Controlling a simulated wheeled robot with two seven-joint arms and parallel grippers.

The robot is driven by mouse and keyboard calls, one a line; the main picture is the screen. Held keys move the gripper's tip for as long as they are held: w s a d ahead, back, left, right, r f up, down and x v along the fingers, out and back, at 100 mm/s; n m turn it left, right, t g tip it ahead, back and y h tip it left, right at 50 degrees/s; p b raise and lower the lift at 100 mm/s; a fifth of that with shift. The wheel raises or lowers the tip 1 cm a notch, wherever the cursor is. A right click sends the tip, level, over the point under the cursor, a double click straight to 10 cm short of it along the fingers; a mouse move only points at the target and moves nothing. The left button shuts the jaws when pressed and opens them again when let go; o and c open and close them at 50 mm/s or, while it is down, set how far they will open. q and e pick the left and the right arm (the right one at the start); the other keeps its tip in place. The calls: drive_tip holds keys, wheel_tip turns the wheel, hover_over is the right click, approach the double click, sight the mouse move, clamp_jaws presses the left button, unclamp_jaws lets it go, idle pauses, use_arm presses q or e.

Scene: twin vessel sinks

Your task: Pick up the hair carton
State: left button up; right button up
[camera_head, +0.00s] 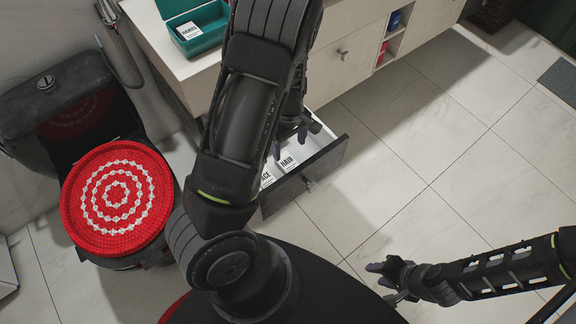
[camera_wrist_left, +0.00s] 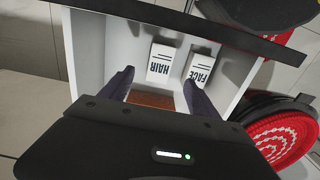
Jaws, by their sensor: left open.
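The hair carton (camera_head: 287,162) is a small white box with dark HAIR lettering in an open drawer (camera_head: 329,163). It also shows in the left wrist view (camera_wrist_left: 160,64), next to the white face carton (camera_wrist_left: 199,68). My left gripper (camera_head: 292,128) is at the drawer, partly hidden behind my arm in the head view. In the left wrist view its two fingers (camera_wrist_left: 158,82) are apart and empty, pointing toward the hair carton, with no clear contact. My right gripper (camera_head: 379,275) is over the floor at lower right; its fingers look apart and empty.
A brown item (camera_wrist_left: 152,100) lies in the drawer. The drawer walls stand close around the left fingers. A teal box (camera_head: 208,34) with a white carton sits on the counter. A toilet with a red patterned lid (camera_head: 117,197) stands at left.

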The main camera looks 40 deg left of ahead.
sight(289, 164)
use_arm(q)
wheel_tip(289, 164, down, 3)
drive_tip(key=shift+b, duration=1)
use_arm(e)
wheel_tip(289, 164, down, 3)
use_arm(q)
drive_tip(key=shift+r, duration=0.1)
drive_tip(key=shift+f+b, duration=0.3)
drive_tip(key=shift+f, duration=1.05)
use_arm(e)
drive_tip(key=shift+f, duration=0.35)
use_arm(q)
wheel_tip(289, 164, down, 5)
drive_tip(key=shift+s+f+b, duration=0.1)
drive_tip(key=shift+b, duration=0.7)
use_arm(e)
drive_tip(key=shift+f, duration=0.7)
use_arm(q)
drive_tip(key=shift+c, duration=0.2)
